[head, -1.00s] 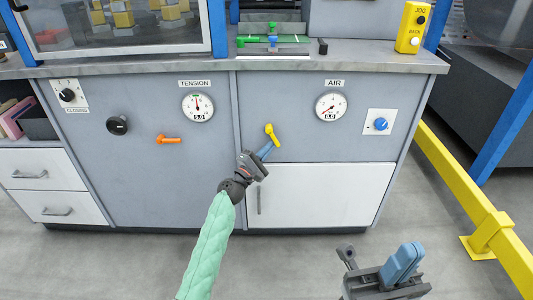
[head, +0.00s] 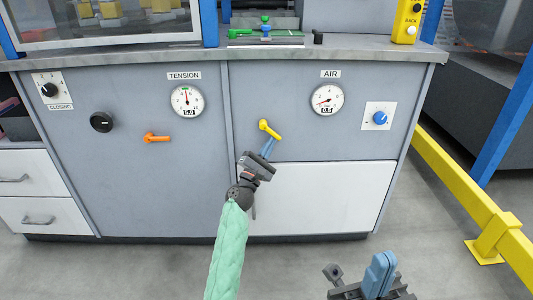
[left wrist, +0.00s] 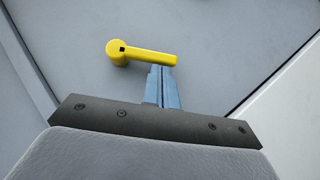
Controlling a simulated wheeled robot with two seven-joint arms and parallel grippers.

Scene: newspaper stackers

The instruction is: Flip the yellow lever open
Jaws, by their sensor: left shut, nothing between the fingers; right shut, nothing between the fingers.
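The yellow lever (head: 270,130) is on the grey cabinet front below the AIR gauge (head: 327,99). Its pivot end is at the upper left, and its handle slants down to the right. In the left wrist view the lever (left wrist: 145,56) lies nearly level, with its pivot at the left. My left gripper (head: 269,147) is shut and empty, its blue fingertips just below the lever's free end. In the left wrist view the fingertips (left wrist: 161,72) meet the underside of that end and appear to touch it. My right gripper (head: 381,262) is shut and empty at the bottom right, away from the cabinet.
An orange lever (head: 157,137), a black knob (head: 101,122) and a TENSION gauge (head: 187,101) are to the left. A blue knob (head: 379,118) is to the right. A white door (head: 320,196) is below. A yellow rail (head: 468,193) runs along the floor at right.

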